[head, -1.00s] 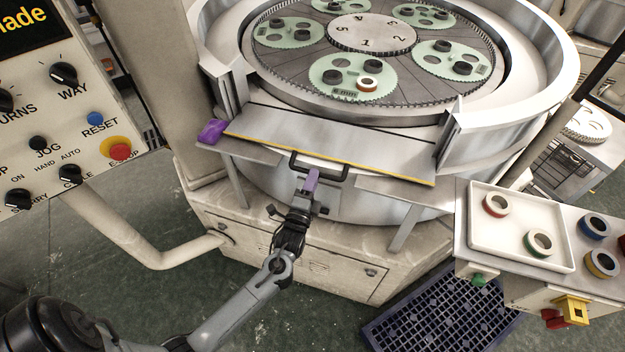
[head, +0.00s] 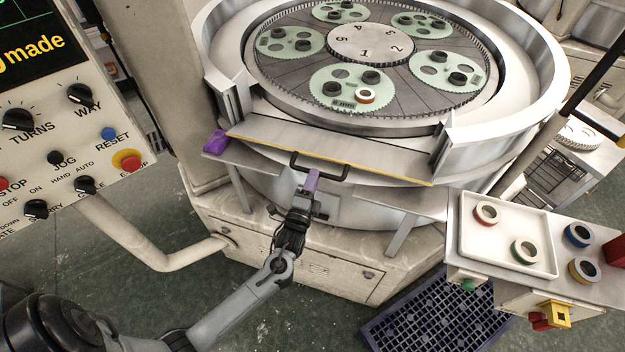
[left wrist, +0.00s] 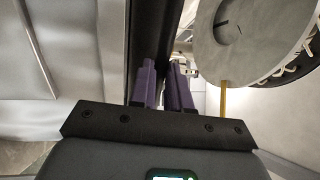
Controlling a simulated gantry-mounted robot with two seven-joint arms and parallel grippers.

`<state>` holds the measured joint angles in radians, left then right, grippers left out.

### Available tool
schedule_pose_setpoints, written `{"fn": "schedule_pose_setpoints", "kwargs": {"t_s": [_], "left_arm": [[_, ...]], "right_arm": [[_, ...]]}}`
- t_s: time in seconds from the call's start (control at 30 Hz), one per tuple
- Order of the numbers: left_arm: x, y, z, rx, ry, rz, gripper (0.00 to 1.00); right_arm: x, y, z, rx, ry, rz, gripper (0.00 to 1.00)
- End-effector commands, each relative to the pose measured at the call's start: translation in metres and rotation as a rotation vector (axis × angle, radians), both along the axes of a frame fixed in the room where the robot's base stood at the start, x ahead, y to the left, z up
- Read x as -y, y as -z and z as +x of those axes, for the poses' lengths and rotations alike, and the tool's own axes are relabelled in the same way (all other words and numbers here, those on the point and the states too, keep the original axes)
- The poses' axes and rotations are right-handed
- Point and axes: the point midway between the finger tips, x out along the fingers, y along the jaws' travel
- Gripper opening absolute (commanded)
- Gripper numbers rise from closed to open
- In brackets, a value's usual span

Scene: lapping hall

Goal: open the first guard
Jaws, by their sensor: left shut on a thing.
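The first guard (head: 350,155) is a flat grey metal panel with a yellow front edge, at the front of the round lapping machine. A black bar handle (head: 339,177) sticks out from that edge. My left gripper (head: 312,180), with purple fingers, is shut on the handle from the front. In the left wrist view the purple fingers (left wrist: 163,88) stand close on either side of a dark bar, which looks like the handle. The fingertips hide part of the handle. My right gripper is not in view.
Behind the guard is a plate with green carriers (head: 350,88). A control panel (head: 70,140) stands at the left. A white tray (head: 545,232) with two rings sits at the right, beside loose rings. A dark blue grate (head: 430,310) lies on the floor. A purple part (head: 215,143) sits at the guard's left end.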

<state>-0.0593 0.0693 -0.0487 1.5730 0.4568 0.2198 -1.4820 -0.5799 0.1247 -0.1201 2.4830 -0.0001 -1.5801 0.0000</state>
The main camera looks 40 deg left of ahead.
Motion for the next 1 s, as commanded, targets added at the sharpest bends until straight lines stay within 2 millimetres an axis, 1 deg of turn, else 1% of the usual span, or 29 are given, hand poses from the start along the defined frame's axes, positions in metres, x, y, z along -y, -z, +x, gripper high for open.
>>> {"fn": "schedule_pose_setpoints", "kwargs": {"t_s": [0.03, 0.2, 0.23, 0.37, 0.77, 0.87, 1.0], "left_arm": [[0.001, -0.002, 0.001, 0.008, 0.002, 0.0, 0.0], [0.0, -0.002, 0.001, 0.008, 0.002, 0.0, 0.0], [0.0, -0.001, 0.001, 0.007, 0.002, 0.0, 0.21], [0.0, 0.0, 0.001, 0.005, 0.002, -0.001, 0.41], [0.0, 0.001, -0.001, 0.003, 0.0, -0.001, 0.42], [0.003, 0.003, -0.007, 0.002, 0.0, -0.001, 0.42], [0.009, 0.007, -0.022, 0.002, 0.001, -0.001, 0.42]], "right_arm": [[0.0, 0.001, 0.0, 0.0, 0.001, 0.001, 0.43], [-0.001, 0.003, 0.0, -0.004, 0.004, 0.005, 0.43], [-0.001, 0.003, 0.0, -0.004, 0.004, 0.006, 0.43], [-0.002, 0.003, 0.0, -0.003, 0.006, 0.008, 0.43], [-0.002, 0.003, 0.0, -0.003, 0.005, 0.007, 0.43], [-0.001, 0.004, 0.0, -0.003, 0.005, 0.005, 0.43], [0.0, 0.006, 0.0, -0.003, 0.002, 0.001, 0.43]]}}
